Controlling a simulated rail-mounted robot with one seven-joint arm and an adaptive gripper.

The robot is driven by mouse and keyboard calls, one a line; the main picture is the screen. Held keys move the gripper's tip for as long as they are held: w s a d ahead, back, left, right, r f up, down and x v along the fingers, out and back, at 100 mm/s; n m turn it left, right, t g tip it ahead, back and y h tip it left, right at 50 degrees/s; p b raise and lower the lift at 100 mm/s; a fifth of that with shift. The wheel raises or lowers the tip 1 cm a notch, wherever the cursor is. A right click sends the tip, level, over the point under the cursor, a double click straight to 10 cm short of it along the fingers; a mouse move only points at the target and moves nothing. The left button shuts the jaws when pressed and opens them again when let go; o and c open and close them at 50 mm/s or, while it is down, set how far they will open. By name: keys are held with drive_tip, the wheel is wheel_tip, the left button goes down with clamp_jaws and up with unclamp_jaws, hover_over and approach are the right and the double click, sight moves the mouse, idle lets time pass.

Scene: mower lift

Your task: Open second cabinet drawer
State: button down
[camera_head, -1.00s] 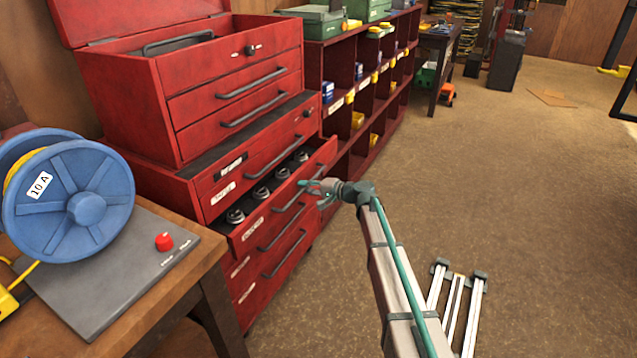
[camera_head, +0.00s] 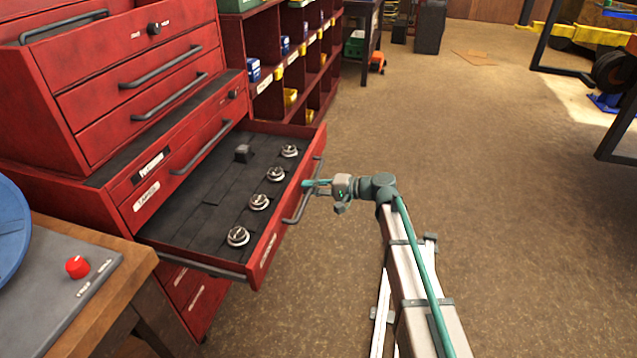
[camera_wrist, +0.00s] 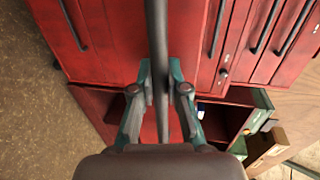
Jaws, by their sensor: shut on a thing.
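The red tool cabinet (camera_head: 120,187) stands at the left in the head view. Its second drawer (camera_head: 205,205) is pulled well out. Several round metal parts (camera_head: 258,202) and a small dark block (camera_head: 243,153) lie on its dark lining. My gripper (camera_head: 312,184) is at the drawer's front, shut on the dark bar handle (camera_head: 298,207). In the wrist view the handle (camera_wrist: 156,50) runs between the two green-grey fingers (camera_wrist: 160,95). The fingers' exact contact is partly hidden in the head view.
A wooden bench (camera_head: 118,283) with a grey plate and red knob (camera_head: 78,266) stands at the lower left. A red shelf unit (camera_head: 262,52) stands behind the cabinet. The floor (camera_head: 470,180) to the right of the drawer is open. A dark metal frame (camera_head: 612,145) stands at the far right.

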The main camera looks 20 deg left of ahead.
drive_tip(key=shift+d, duration=0.45)
drive_tip(key=c, duration=1.2)
unclamp_jaws()
drive_tip(key=shift+o, duration=0.2)
drive_tip(key=d+r, duration=0.2)
drive_tip(key=d, duration=0.9)
drive_tip(key=shift+w+d+r, duration=0.15)
drive_tip(key=shift+w+d, duration=0.1)
drive_tip(key=shift+d, duration=0.15)
